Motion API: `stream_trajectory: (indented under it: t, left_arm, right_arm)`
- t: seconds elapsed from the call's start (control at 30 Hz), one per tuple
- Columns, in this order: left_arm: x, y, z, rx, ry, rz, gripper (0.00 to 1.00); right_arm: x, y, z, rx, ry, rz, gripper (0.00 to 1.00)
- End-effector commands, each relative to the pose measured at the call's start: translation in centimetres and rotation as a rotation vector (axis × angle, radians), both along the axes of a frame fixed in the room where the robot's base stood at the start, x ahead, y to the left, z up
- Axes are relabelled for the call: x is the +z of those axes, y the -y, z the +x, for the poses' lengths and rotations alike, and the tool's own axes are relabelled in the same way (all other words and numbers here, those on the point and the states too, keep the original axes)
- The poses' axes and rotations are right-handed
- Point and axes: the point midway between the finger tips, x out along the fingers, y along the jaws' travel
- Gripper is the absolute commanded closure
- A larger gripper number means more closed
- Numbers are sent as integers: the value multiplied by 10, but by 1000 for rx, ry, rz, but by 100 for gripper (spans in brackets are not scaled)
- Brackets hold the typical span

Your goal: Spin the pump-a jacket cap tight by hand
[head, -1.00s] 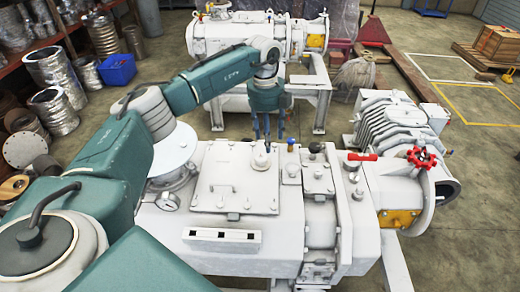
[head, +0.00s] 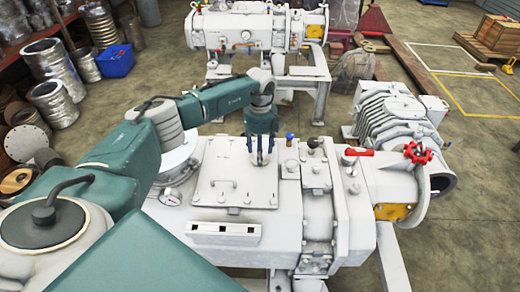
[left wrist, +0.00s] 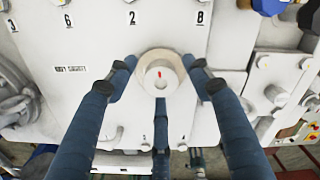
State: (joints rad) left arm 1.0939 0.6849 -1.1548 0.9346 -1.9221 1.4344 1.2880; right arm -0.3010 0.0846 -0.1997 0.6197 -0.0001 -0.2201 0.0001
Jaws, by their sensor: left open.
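The pump (head: 245,234) is a large pale grey machine in front of me in the head view. A pale round cap (left wrist: 160,76) with a small red mark stands on its flat top plate (head: 212,184); it is clear in the left wrist view, but in the head view my fingers largely hide it. My left gripper (head: 262,160) points down over the cap. Its blue fingers (left wrist: 161,88) are open and spread on several sides of the cap. I cannot tell whether any finger touches it. My right gripper is not in view.
A second pump (head: 252,32) stands behind. Shelves with metal parts are at the left.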

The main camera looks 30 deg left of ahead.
Motion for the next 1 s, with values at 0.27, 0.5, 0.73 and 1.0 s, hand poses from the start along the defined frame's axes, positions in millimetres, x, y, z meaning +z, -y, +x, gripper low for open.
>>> stream_trajectory:
  t: [0.27, 0.5, 0.73, 1.0]
  left_arm:
    - [0, 0, 0, 0, 0, 0, 65]
    - [0, -1, 1, 1, 2, 1, 94]
    - [1, -1, 1, 0, 3, 2, 95]
    - [2, -2, 2, -6, 5, 3, 95]
  right_arm:
    - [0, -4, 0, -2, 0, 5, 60]
    - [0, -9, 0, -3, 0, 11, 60]
    - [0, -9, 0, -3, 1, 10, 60]
    - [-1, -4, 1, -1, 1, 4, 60]
